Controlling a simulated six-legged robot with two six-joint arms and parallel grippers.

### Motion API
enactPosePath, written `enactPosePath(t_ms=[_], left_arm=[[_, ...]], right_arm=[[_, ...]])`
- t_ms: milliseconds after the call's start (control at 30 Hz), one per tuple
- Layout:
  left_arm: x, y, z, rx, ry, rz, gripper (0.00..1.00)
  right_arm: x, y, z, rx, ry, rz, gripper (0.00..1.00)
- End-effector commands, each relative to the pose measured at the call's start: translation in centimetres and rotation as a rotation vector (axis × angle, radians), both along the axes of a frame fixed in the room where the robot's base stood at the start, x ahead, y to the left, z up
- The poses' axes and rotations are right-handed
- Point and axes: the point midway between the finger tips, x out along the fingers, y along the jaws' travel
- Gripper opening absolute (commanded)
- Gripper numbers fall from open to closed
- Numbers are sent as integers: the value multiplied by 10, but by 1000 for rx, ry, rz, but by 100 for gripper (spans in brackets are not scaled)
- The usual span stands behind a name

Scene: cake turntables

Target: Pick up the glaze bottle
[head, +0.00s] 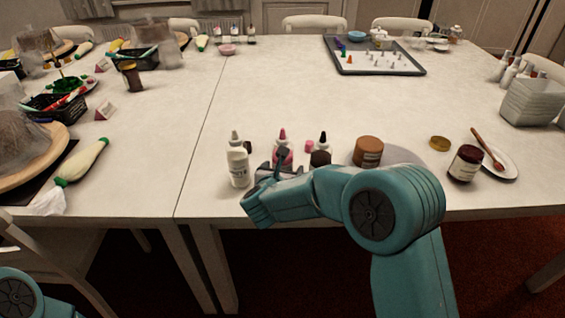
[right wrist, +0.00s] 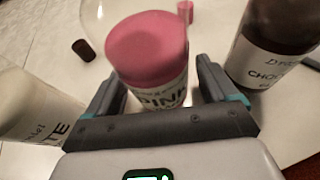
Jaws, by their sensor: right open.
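Three squeeze bottles stand near the table's front edge in the head view: a white one (head: 238,165), a pink one (head: 283,150) and a dark one (head: 321,150) partly hidden by my right arm. My right gripper (head: 279,168) is at the pink bottle. In the right wrist view the pink bottle (right wrist: 150,50), labelled "PINK", stands between the two spread fingers of my right gripper (right wrist: 158,84). The white bottle (right wrist: 32,108) is left of the fingers and the dark chocolate bottle (right wrist: 272,45) is right of them. My left gripper is out of view.
A brown tub (head: 368,151) and a dark jar (head: 465,163) stand to the right, beside a plate with a brush (head: 489,150). A piping bag (head: 83,160) lies at the left. The table's middle is clear.

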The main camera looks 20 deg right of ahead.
Motion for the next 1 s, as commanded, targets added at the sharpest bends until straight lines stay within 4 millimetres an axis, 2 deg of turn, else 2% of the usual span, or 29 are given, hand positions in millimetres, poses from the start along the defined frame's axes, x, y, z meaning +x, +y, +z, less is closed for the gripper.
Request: enactPosePath(t_ms=[100, 167, 200, 233, 667, 767, 867, 1000], left_arm=[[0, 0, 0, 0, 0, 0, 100], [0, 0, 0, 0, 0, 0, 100], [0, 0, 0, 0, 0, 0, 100], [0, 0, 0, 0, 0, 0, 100], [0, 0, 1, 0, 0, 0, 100], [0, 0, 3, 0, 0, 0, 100], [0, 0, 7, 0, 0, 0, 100], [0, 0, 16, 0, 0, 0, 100]], right_arm=[[0, 0, 0, 0, 0, 0, 86], [0, 0, 0, 0, 0, 0, 67], [0, 0, 0, 0, -1, 0, 54], [0, 0, 0, 0, -1, 0, 47], [0, 0, 8, -1, -4, 1, 48], [0, 1, 19, 1, -7, -1, 48], [0, 0, 39, 0, -9, -1, 48], [0, 1, 82, 2, -11, -1, 48]])
